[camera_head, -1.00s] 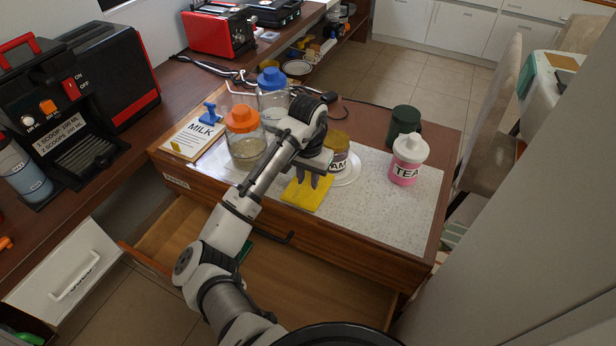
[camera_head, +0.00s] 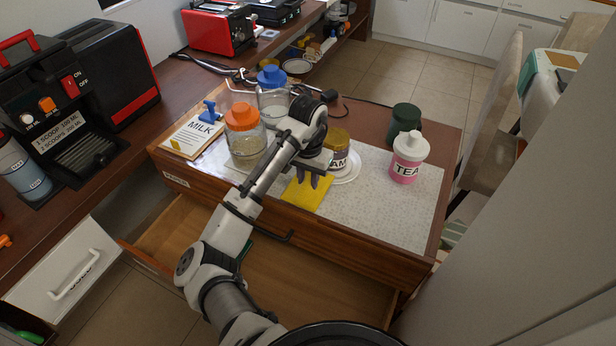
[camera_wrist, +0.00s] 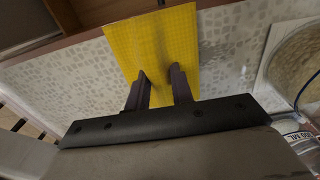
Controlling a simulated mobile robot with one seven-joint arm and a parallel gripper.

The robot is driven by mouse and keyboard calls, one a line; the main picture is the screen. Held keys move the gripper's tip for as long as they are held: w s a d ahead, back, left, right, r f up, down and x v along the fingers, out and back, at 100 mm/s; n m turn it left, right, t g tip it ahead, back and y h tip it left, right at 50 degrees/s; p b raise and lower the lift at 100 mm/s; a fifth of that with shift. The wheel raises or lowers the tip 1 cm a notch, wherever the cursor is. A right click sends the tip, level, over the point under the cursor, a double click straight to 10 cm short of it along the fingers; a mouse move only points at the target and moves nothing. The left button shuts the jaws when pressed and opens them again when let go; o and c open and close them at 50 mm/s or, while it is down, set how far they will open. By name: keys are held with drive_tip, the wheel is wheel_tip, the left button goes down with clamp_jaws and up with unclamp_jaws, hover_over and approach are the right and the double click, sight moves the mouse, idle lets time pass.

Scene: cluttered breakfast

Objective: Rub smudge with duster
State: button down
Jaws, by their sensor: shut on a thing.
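The yellow duster (camera_head: 304,195) lies flat on the speckled counter mat near its front edge, and it fills the middle of the wrist view (camera_wrist: 158,45). My gripper (camera_head: 315,181) is over the duster with its fingers pointing down. In the wrist view my gripper (camera_wrist: 163,78) has its two dark fingertips pressed at the duster, shut on its cloth.
A jar with an orange lid (camera_head: 246,138) stands left of my arm. A labelled jar (camera_head: 337,152) on a white plate (camera_head: 349,171) stands just behind the gripper. A pink TEA jar (camera_head: 407,160) and dark green mug (camera_head: 403,119) stand right. The drawer (camera_head: 290,285) below is open.

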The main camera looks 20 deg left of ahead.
drive_tip(key=shift+f, duration=0.3)
drive_tip(key=shift+w+a+r, duration=0.1)
drive_tip(key=shift+w+a, duration=0.05)
drive_tip(key=shift+a, duration=0.55)
drive_tip(key=shift+w+a+r, duration=0.1)
drive_tip(key=shift+a, duration=0.55)
drive_tip(key=shift+w+a+f, duration=0.1)
drive_tip(key=shift+w+a, duration=0.1)
drive_tip(key=shift+a, duration=0.85)
drive_tip(key=shift+w+a+f, duration=0.1)
drive_tip(key=shift+w+a, duration=0.1)
drive_tip(key=shift+a, duration=0.85)
drive_tip(key=shift+w+a+p, duration=0.2)
drive_tip(key=shift+a+p, duration=0.05)
drive_tip(key=shift+a, duration=0.6)
drive_tip(key=shift+w+a+p, duration=0.15)
drive_tip(key=shift+a+p, duration=0.05)
drive_tip(key=shift+a, duration=0.65)
drive_tip(key=shift+p, duration=0.35)
